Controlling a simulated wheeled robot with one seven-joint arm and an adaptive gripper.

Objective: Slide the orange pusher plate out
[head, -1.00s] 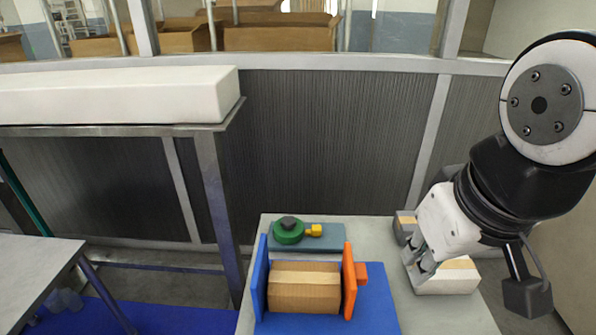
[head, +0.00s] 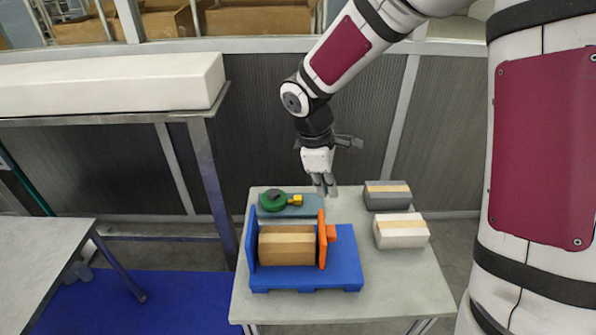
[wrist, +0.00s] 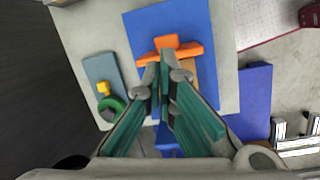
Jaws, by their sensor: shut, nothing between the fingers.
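The orange pusher plate (head: 321,240) stands upright at the right side of a tan ribbed roll or box (head: 287,246) on the blue base (head: 306,277). An orange block (head: 332,233) sticks out from its right face. A blue end plate (head: 251,243) stands on the left side. My gripper (head: 324,189) is shut and empty, just behind and above the plate's far end in the head view. In the wrist view the orange pusher plate (wrist: 185,51) lies just beyond my shut fingertips (wrist: 164,70); I cannot tell whether they touch it.
A slate block with a green disc (head: 273,200) and a yellow knob (head: 296,199) sits behind the blue base. A dark grey box (head: 387,195) and a white box (head: 401,231) stand at the right. The grey table's (head: 400,290) front right is clear.

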